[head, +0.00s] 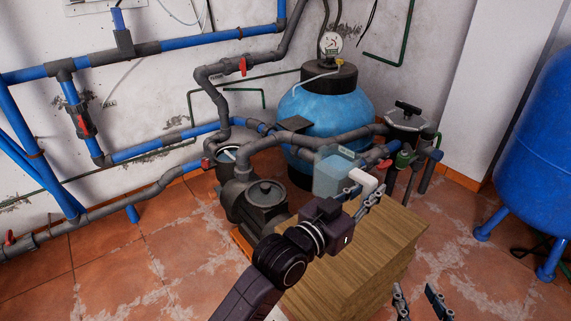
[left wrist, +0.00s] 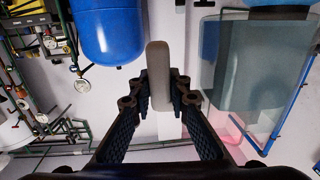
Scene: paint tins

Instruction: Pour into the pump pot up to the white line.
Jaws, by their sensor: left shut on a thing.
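A see-through bluish jug (head: 333,174) with a pale handle (head: 366,180) hangs in the air, roughly upright, above the wooden block. My left gripper (head: 369,194) is shut on that handle. The left wrist view shows the handle (left wrist: 158,70) between the fingers and the clear jug wall (left wrist: 240,75) to the right. The liquid level in the jug is unclear. The pump pot (head: 228,156) appears as a round opening on the dark pump, left of the jug and apart from it. I cannot make out its white line. My right gripper (head: 419,299) is open and empty at the bottom.
Grey pipes (head: 310,140) run behind the jug, with a blue filter tank (head: 325,108) beyond. The dark pump body (head: 258,203) stands left of the wooden block (head: 350,262). A big blue tank (head: 540,135) stands at right. The tiled floor (head: 470,250) is partly clear.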

